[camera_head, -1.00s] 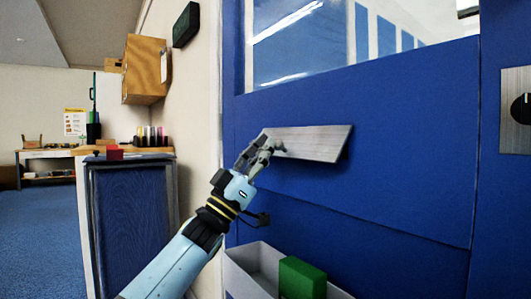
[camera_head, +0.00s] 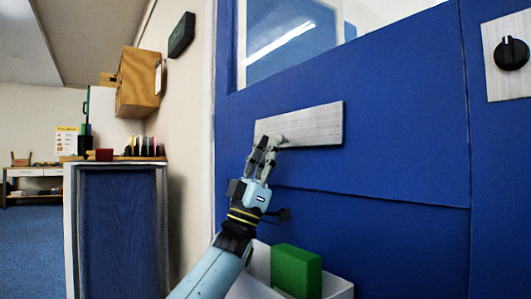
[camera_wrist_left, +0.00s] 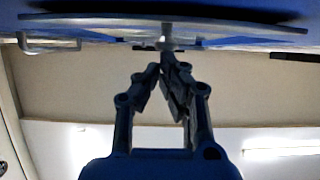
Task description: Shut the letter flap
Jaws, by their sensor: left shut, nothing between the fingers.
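The letter flap (camera_head: 315,122) is a brushed-metal plate on the blue door (camera_head: 400,145). In the head view it looks nearly flat to the door. In the left wrist view the flap (camera_wrist_left: 235,31) shows almost edge-on along the top, with a dark band behind it. A small round knob (camera_head: 282,140) stands out low on its face. My left gripper (camera_head: 266,142) is shut and empty, its fingertips at the flap's lower left part beside the knob. Its closed fingertips (camera_wrist_left: 166,68) show just below the knob in the wrist view; contact is hard to tell. My right gripper is out of view.
A white bin (camera_head: 335,288) with a green block (camera_head: 296,270) in it sits below the flap by the door. A black rotary knob (camera_head: 511,54) is on a metal plate at right. A blue-fronted cabinet (camera_head: 118,230) stands at left.

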